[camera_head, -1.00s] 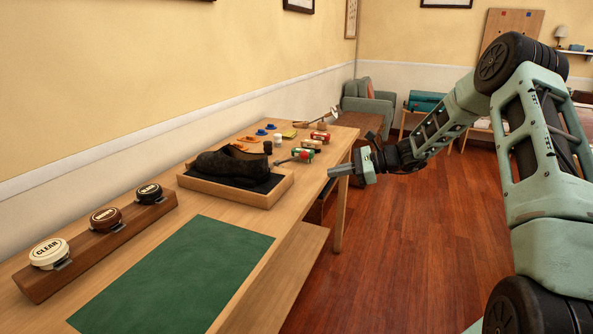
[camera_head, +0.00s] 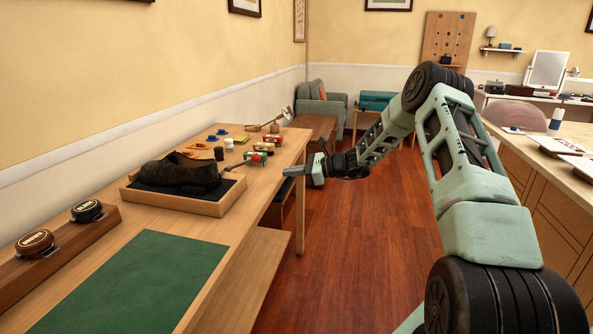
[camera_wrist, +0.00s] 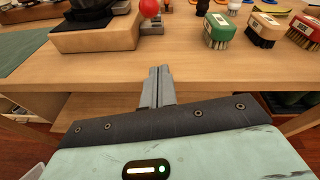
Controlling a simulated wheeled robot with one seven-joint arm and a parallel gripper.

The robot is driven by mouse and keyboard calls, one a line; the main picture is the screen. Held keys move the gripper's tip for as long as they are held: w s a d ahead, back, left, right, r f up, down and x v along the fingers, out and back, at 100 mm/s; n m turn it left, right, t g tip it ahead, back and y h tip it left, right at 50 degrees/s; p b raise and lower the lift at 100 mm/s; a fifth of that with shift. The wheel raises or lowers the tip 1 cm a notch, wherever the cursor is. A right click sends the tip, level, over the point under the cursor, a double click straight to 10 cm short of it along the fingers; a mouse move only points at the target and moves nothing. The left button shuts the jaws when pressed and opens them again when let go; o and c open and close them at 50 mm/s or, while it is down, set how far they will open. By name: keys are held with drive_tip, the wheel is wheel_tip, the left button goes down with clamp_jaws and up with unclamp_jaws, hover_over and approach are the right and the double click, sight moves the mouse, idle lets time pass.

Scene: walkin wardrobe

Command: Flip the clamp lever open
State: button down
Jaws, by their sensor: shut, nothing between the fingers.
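The clamp lever shows a red ball knob (camera_wrist: 149,8) at the top of the wrist view, above grey metal clamp parts (camera_wrist: 150,26) beside a wooden tray (camera_wrist: 97,40). In the head view the red knob (camera_head: 256,158) is small, near the tray's (camera_head: 205,206) far right end. The lever's exact angle is hard to tell. My gripper (camera_head: 291,171) is off the table's right edge, apart from the lever. In the wrist view its fingers (camera_wrist: 158,73) are together and empty, pointing toward the table edge below the knob.
A dark shoe (camera_head: 178,176) lies in the tray. Brushes (camera_wrist: 219,30) and small tins stand right of the knob on the workbench (camera_wrist: 205,72). A green mat (camera_head: 150,280) and round lidded tins (camera_head: 88,210) are nearer. Floor to the right is clear up to a counter (camera_head: 545,185).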

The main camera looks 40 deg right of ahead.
sight(275, 182)
drive_tip(key=x, duration=0.5)
drive_tip(key=shift+w+a+f, duration=0.1)
drive_tip(key=shift+w+a, duration=0.15)
drive_tip(key=shift+w+a+r, duration=0.15)
drive_tip(key=shift+a+r, duration=0.05)
drive_tip(key=shift+r, duration=0.4)
drive_tip(key=shift+w+a+r, duration=0.1)
drive_tip(key=shift+a+r, duration=0.1)
drive_tip(key=shift+r, duration=0.35)
drive_tip(key=shift+w+a+r+p, duration=0.2)
drive_tip(key=shift+a+r+p, duration=0.15)
drive_tip(key=shift+r, duration=0.25)
drive_tip(key=shift+r, duration=0.1)
